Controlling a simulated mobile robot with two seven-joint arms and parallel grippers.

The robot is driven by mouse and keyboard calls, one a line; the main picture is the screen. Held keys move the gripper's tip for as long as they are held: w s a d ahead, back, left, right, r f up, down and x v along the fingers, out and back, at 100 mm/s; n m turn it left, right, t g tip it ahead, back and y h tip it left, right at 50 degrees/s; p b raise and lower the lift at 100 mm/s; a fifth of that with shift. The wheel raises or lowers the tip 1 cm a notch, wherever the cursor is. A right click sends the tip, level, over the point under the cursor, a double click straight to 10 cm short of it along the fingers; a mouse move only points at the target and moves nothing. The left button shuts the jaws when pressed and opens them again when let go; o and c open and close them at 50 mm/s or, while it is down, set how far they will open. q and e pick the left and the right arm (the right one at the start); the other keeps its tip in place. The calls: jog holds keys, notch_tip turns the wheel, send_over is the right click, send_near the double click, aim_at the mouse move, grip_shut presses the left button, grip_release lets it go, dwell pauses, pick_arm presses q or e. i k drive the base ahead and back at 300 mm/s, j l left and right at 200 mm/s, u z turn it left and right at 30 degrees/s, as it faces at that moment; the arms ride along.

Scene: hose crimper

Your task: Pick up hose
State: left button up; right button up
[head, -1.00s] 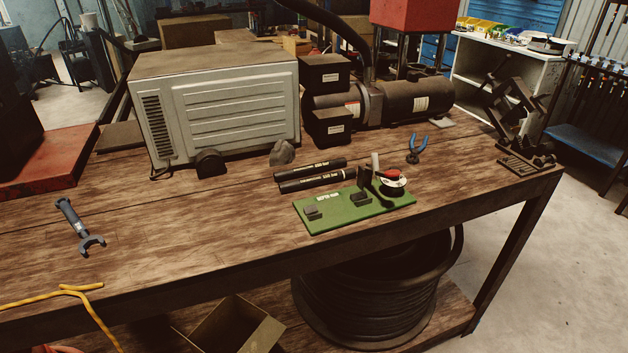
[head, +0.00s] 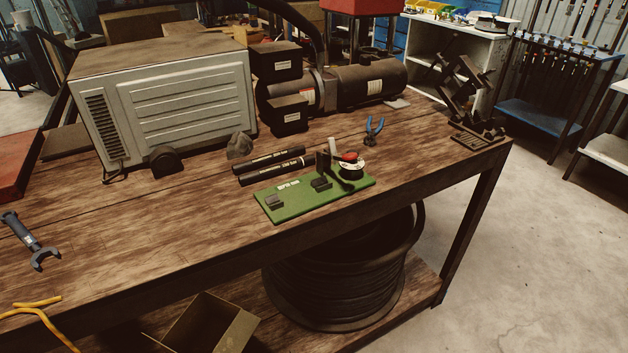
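Two short black hose pieces lie side by side on the wooden workbench (head: 150,215), just behind a green board. The rear hose (head: 268,159) and the front hose (head: 272,172) both carry pale lettering. A large coil of black hose (head: 335,275) sits on the shelf under the bench. Neither of my grippers shows in the head view.
The green board (head: 340,192) holds small dark blocks, a lever tool and a white-and-red round item. Blue pliers (head: 373,130), a wrench (head: 32,243), a grey metal housing (head: 165,105) and a motor (head: 365,85) are on the bench.

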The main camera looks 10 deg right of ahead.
aim_at(246, 179)
jog(key=j+z, duration=0.2)
jog(key=z, duration=1.45)
jog(key=k+j, duration=0.25)
jog(key=j, duration=0.2)
jog(key=z, duration=0.05)
